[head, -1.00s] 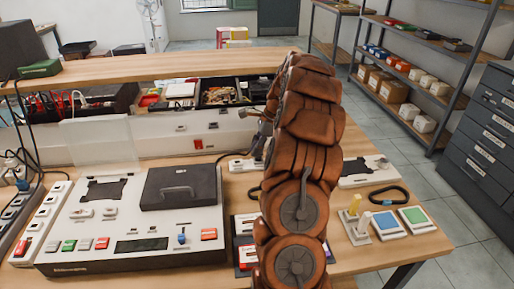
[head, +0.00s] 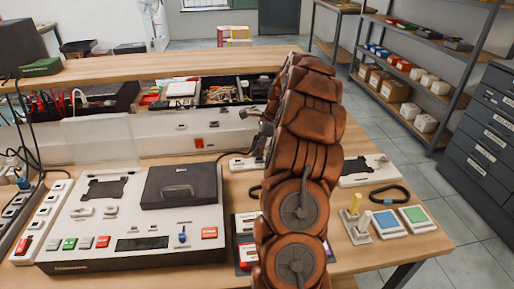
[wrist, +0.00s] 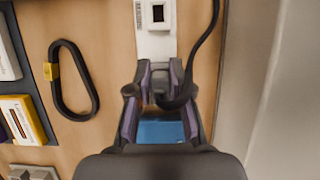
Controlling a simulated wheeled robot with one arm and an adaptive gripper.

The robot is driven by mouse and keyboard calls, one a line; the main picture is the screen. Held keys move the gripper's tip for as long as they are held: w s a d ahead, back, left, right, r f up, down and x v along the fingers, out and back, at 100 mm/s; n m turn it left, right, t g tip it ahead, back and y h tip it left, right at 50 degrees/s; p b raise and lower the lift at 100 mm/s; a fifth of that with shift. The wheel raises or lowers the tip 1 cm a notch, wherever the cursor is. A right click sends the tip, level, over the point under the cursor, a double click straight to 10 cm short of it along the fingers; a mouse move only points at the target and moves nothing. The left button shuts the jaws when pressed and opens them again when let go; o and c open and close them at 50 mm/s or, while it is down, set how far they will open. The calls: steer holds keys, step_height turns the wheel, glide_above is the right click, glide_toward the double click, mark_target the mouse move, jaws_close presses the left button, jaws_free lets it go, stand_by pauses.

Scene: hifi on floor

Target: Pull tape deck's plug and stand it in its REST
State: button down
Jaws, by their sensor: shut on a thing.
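My gripper (wrist: 160,95) shows in the wrist view with its two fingers closed in on a dark plug (wrist: 172,99). A black cable (wrist: 207,35) curves from the plug up to the top edge. A white strip (wrist: 155,42) with a dark square opening lies just beyond the fingertips. A blue surface (wrist: 160,131) shows between the fingers; I cannot tell what it belongs to. In the head view my arm hides most of the gripper. The white strip (head: 241,164) shows left of the arm. I cannot make out the REST or the tape deck's label.
A black carabiner (wrist: 72,80) lies left of the gripper in the wrist view. A large grey-white console (head: 135,215) fills the bench's left. Another carabiner (head: 390,193) and coloured pads (head: 413,218) lie at right. A raised back panel (head: 190,135) bounds the bench.

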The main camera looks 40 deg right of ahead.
steer(key=shift+f, duration=0.7)
stand_by(0.8)
stand_by(0.3)
steer(key=c, duration=1)
jaws_free()
steer(key=shift+w+a+r+p+v, duration=0.2)
steer(key=shift+p+v, duration=0.35)
steer(key=shift+v, duration=2.2)
steer(key=shift+w+a+r+p+v, duration=0.1)
steer(key=shift+a+p+v, duration=0.35)
steer(key=shift+v, duration=2.35)
steer(key=shift+w+a+r+p+v, duration=0.15)
steer(key=shift+p+v, duration=0.55)
steer(key=shift+v, duration=2.05)
steer(key=shift+f, duration=0.1)
